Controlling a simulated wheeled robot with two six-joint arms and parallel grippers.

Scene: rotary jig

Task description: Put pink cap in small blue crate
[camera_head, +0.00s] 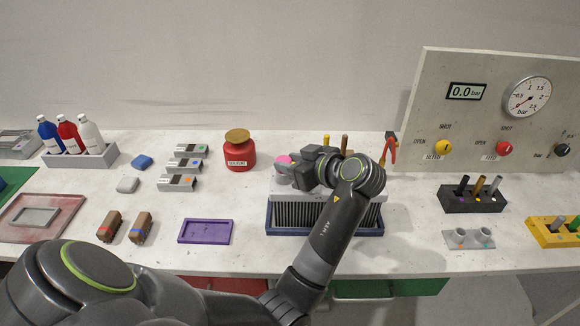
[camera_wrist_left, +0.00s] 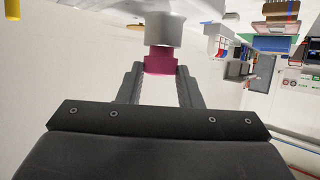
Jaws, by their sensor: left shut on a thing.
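The pink cap (camera_head: 284,159) shows as a small patch in the head view, at the top of a grey round part on the grey jig (camera_head: 374,192). In the left wrist view the pink cap (camera_wrist_left: 160,61) sits between the fingers of my left gripper (camera_wrist_left: 160,74), against a pale grey cylinder (camera_wrist_left: 163,28). My left gripper (camera_head: 297,168) is shut on the cap; my arm hides part of the jig. A dark blue rim (camera_head: 269,220) surrounds the jig's black ridged base. I cannot clearly pick out a small blue crate. My right gripper is not in view.
A purple tray (camera_head: 205,231) lies left of the jig. A red canister (camera_head: 239,152) stands behind it. Grey blocks (camera_head: 180,182), brown blocks (camera_head: 110,226) and a bottle rack (camera_head: 80,160) are left. A gauge panel (camera_head: 480,110) and black holder (camera_head: 472,201) are right.

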